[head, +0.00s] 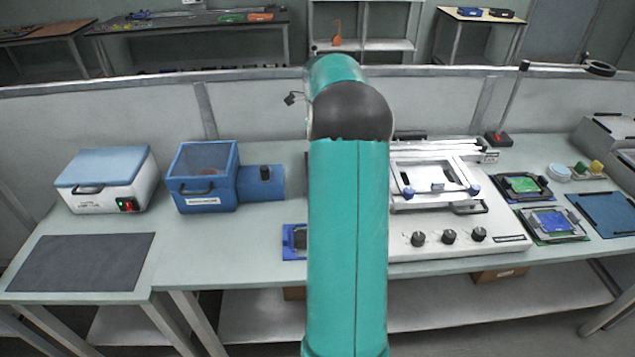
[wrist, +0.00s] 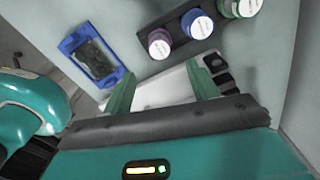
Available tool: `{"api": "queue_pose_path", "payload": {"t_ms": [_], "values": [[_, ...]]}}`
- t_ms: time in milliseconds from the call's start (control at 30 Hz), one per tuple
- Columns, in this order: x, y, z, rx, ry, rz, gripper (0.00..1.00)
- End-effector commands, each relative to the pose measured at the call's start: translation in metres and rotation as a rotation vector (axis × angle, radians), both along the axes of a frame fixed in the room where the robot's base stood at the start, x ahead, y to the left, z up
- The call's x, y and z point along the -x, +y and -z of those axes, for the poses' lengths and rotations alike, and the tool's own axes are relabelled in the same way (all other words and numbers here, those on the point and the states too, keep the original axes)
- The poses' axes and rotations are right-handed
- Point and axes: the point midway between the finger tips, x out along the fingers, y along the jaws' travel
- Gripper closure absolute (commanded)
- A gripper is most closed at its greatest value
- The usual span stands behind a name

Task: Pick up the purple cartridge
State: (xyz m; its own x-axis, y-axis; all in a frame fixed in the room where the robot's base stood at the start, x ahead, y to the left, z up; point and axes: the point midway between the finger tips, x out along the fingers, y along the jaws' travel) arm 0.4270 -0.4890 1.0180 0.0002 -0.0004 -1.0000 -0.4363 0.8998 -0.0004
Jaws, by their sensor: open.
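In the wrist view, a purple cartridge (wrist: 160,46) with a white round label on top stands at the near left end of a dark holder (wrist: 178,32). My gripper (wrist: 160,71) is open, with its two green fingers apart and nothing held between them. In this view the purple cartridge appears just beyond the fingertips, roughly centred between them; I cannot tell the height gap. A blue cartridge (wrist: 196,25) and a green cartridge (wrist: 240,8) stand in a line beside it. In the head view my arm hides the gripper and the cartridges.
A blue-framed tray (wrist: 92,54) lies left of the fingers in the wrist view. A white panel device (head: 450,246) with knobs stands right of my arm. A blue box (head: 203,177) and a white lidded box (head: 107,180) stand left.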

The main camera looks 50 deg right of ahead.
Motion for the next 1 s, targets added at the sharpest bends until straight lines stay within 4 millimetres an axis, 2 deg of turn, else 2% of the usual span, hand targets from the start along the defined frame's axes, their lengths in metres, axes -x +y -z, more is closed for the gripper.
{"api": "queue_pose_path", "payload": {"t_ms": [100,300,467,800,1000], "values": [[0.000,0.001,0.026,-0.004,0.002,-0.003,0.41],[-0.001,0.002,0.057,-0.003,0.001,-0.006,0.41],[-0.001,0.002,0.068,-0.001,0.000,-0.007,0.41],[-0.001,0.001,0.113,-0.002,0.000,-0.007,0.41],[-0.001,0.001,0.116,0.000,0.000,-0.007,0.41]]}}
